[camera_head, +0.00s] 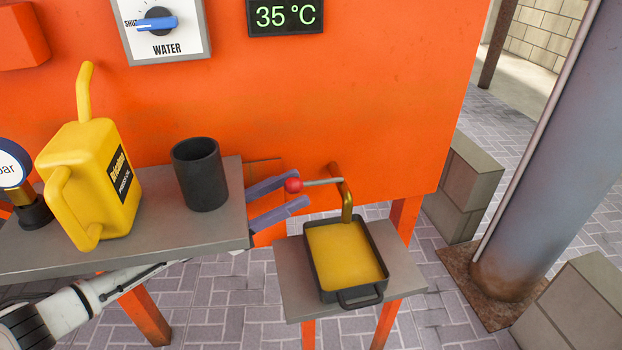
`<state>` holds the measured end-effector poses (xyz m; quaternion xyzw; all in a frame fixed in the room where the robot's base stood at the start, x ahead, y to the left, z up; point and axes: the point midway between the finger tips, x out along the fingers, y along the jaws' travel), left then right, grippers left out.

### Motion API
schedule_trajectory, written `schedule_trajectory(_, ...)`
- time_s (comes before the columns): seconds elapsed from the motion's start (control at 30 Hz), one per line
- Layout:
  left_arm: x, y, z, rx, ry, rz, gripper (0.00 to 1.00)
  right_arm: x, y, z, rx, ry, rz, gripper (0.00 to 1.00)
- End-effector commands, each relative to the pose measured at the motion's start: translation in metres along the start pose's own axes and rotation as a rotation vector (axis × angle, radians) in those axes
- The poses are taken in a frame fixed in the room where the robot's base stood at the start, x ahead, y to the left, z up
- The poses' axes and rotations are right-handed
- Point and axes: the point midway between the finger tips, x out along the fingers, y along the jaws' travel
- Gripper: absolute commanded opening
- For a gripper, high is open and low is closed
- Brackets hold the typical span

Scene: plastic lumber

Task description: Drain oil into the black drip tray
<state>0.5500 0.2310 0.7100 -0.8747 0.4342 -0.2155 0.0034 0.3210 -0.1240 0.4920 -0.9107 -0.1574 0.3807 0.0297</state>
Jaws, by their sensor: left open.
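A black drip tray (315,264) stands on a small grey stand at the lower middle. Yellow oil (345,252) covers its inside. A brass drain spout (347,203) comes out of the orange machine and bends down over the tray's back edge. Its lever (322,182) points left and ends in a red knob (293,185). My left gripper (301,190) is open, its two bluish fingers pointing right, with the knob close to the upper fingertip. I cannot tell whether they touch. My left arm passes under the grey shelf. My right gripper is not in view.
A yellow oil can (95,185), a black cup (200,174) and a gauge (20,190) stand on the grey shelf (150,245). The orange machine (380,100) has a WATER dial and a 35 °C display. Concrete blocks (465,190) and a thick pillar stand right.

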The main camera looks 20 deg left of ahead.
Motion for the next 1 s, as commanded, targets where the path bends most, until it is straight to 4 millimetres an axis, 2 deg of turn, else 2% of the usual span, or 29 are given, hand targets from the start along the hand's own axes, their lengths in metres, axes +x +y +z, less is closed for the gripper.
schedule_trajectory(0.1,-0.016,0.0,0.0,0.0,-0.001,0.0,0.43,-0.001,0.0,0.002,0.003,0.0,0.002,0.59)
schedule_trajectory(0.2,-0.022,0.0,0.0,0.001,-0.001,0.0,0.43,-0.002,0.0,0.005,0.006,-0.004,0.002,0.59)
schedule_trajectory(0.47,-0.024,0.0,0.0,0.001,0.001,0.0,0.43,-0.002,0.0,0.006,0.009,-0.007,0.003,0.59)
schedule_trajectory(0.5,-0.024,0.0,0.0,0.001,0.001,0.0,0.41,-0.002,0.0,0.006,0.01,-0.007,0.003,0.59)
schedule_trajectory(0.67,-0.021,0.006,0.006,-0.001,-0.016,-0.028,0.14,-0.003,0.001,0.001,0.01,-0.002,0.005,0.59)
schedule_trajectory(0.73,-0.019,0.014,0.015,-0.001,-0.046,-0.073,0.03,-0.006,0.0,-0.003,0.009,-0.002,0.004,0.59)
schedule_trajectory(0.77,-0.018,0.019,0.021,0.001,-0.067,-0.099,0.0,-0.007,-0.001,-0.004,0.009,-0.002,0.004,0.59)
schedule_trajectory(0.87,-0.02,0.04,0.043,0.005,-0.176,-0.22,0.0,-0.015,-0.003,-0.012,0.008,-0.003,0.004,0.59)
schedule_trajectory(0.97,-0.035,0.067,0.066,0.015,-0.354,-0.358,0.0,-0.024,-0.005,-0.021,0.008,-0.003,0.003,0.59)
schedule_trajectory(1.0,-0.046,0.077,0.073,0.019,-0.435,-0.404,0.0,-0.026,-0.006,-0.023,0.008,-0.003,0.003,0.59)
